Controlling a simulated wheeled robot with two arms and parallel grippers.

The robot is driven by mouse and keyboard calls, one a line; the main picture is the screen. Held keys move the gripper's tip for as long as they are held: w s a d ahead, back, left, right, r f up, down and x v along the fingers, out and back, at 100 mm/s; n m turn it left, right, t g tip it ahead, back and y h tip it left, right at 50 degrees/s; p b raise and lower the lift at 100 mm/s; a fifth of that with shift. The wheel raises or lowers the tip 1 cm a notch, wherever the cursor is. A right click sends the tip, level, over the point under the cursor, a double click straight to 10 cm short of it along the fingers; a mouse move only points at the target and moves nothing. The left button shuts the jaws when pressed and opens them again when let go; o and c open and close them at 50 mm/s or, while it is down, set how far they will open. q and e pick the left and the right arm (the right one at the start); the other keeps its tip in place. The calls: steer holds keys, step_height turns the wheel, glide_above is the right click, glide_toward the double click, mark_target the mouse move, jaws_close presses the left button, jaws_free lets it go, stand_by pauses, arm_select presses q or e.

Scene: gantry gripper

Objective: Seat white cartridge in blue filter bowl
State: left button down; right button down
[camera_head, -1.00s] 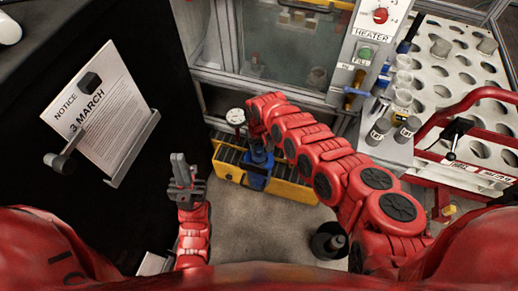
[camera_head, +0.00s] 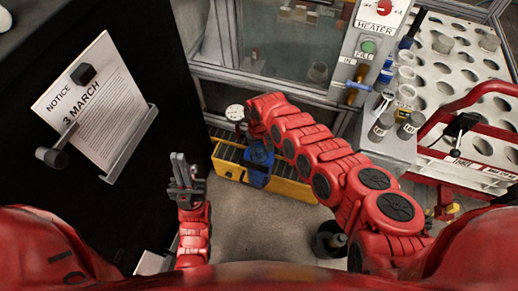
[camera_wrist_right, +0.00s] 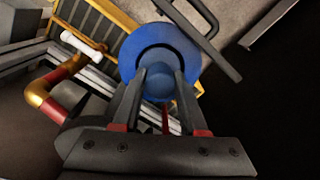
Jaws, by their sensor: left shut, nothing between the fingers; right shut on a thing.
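A round blue part (camera_wrist_right: 187,48) with a dark ring and a central knob fills the middle of the right wrist view; it looks like the filter bowl or its cap. My right gripper (camera_wrist_right: 158,75) is shut on its knob. In the head view my right arm hides this gripper, and a blue body (camera_head: 259,160) shows just below the arm's end, at the yellow frame. My left gripper (camera_head: 181,162) is shut and empty, pointing up, left of the frame.
The yellow roller frame (camera_head: 287,188) stands on the grey floor, with a round gauge (camera_head: 235,113) behind it. The heater panel (camera_head: 372,45) and a rack with round holes (camera_head: 450,65) are at the right. A black notice panel stands left.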

steer(key=shift+f, duration=0.4)
steer(key=shift+c, duration=1.8)
jaws_free()
steer(key=shift+r, duration=0.1)
steer(key=shift+r, duration=0.35)
steer(key=r+p, duration=0.1)
steer(key=r, duration=0.1)
steer(key=r+p, duration=0.1)
steer(key=r, duration=0.2)
steer(key=shift+w+d+r, duration=0.1)
steer(key=shift+w+r, duration=0.1)
step_height(320, 180, up, 11)
steer(key=p, duration=0.1)
steer(key=shift+r+p, duration=0.15)
steer(key=shift+p, duration=0.2)
